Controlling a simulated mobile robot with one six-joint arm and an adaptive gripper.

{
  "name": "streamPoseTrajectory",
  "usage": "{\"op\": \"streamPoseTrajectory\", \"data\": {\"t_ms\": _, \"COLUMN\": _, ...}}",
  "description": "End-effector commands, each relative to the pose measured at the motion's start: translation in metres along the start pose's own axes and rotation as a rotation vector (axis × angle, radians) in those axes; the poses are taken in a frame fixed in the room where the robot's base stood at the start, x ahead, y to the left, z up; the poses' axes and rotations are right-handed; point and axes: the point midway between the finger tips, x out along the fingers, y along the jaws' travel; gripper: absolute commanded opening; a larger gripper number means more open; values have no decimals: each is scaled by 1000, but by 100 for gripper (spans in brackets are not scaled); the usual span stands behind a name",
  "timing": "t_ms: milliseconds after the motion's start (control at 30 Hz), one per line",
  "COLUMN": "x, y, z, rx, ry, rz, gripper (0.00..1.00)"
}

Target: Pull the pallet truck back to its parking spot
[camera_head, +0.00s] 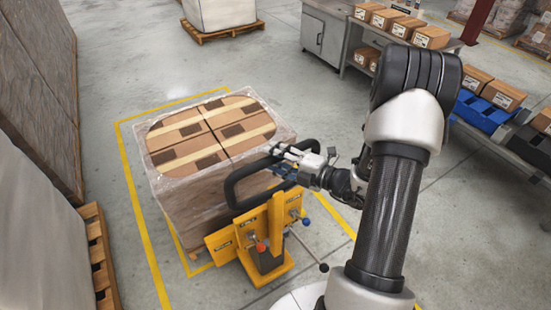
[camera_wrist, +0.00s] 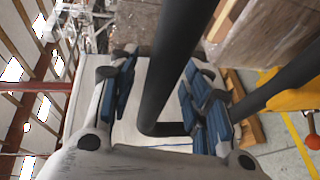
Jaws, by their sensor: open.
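The yellow pallet truck (camera_head: 266,237) stands at the near side of a wrapped carton load (camera_head: 218,150), upright, with its black loop handle (camera_head: 236,180) raised towards me. My gripper (camera_head: 290,156) is at the right side of the handle loop. In the wrist view, the black handle bar (camera_wrist: 186,45) passes between my two blue-padded fingers, which stand apart with gaps beside the bar. The truck's forks are hidden by the load. The load stands within a yellow floor outline (camera_head: 145,235). I cannot tell whether any marking is the parking spot.
A grey bench (camera_head: 356,42) with several cartons and a blue bin (camera_head: 480,112) stands at the right. Wrapped stacks (camera_head: 40,85) and a wooden pallet (camera_head: 97,255) line the left. Another wrapped load (camera_head: 220,12) stands behind. Bare floor lies between the load and bench.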

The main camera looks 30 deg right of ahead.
Motion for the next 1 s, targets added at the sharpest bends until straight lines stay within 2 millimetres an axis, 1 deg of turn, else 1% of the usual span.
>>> {"op": "streamPoseTrajectory", "data": {"t_ms": 100, "x": 4, "y": 0, "z": -1, "rx": 0, "ry": 2, "rz": 0, "gripper": 44}}
{"op": "streamPoseTrajectory", "data": {"t_ms": 333, "x": 4, "y": 0, "z": 0, "rx": 0, "ry": 1, "rz": 0, "gripper": 44}}
{"op": "streamPoseTrajectory", "data": {"t_ms": 1000, "x": 4, "y": 0, "z": 0, "rx": -1, "ry": 1, "rz": 0, "gripper": 0}}
